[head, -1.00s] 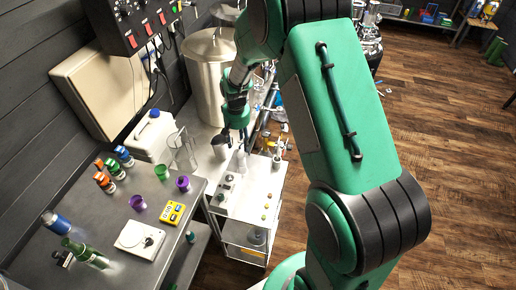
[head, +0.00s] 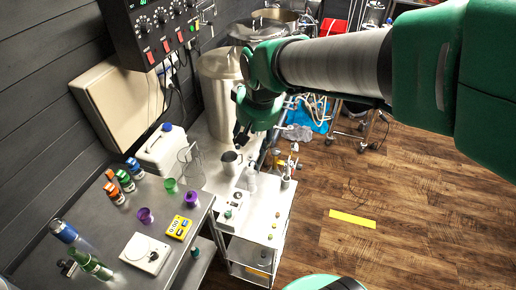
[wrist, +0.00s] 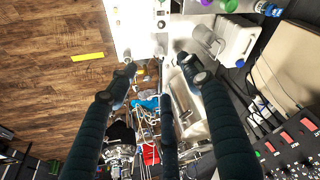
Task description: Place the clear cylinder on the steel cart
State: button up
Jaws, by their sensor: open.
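The clear cylinder (head: 190,166) is a tall, see-through vessel, upright near the back corner of the grey bench, left of the cart. It also shows in the wrist view (wrist: 206,40), up and right of my fingers. The steel cart (head: 262,212) is a pale-topped trolley with a lower shelf, right of the bench; the wrist view shows its top (wrist: 136,35) at the upper middle. My gripper (head: 241,137) is above the back end of the cart, apart from the cylinder. In the wrist view its dark fingers (wrist: 160,76) are spread, with nothing between them.
A large steel pot (head: 218,92) stands behind.

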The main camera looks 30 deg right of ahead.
jog(key=s+a+r+t, duration=0.1)
jog(key=s+r, duration=0.1)
jog(key=s, duration=0.6)
jog(key=s+a+r+t, duration=0.1)
jog(key=s+r, duration=0.2)
jog(key=s, duration=0.5)
jog(key=shift+a+r+n, duration=0.15)
jog(key=shift+a+n, duration=0.05)
jog(key=shift+n, duration=0.2)
notch_tip(320, 180, down, 9)
jog(key=b, duration=0.9)
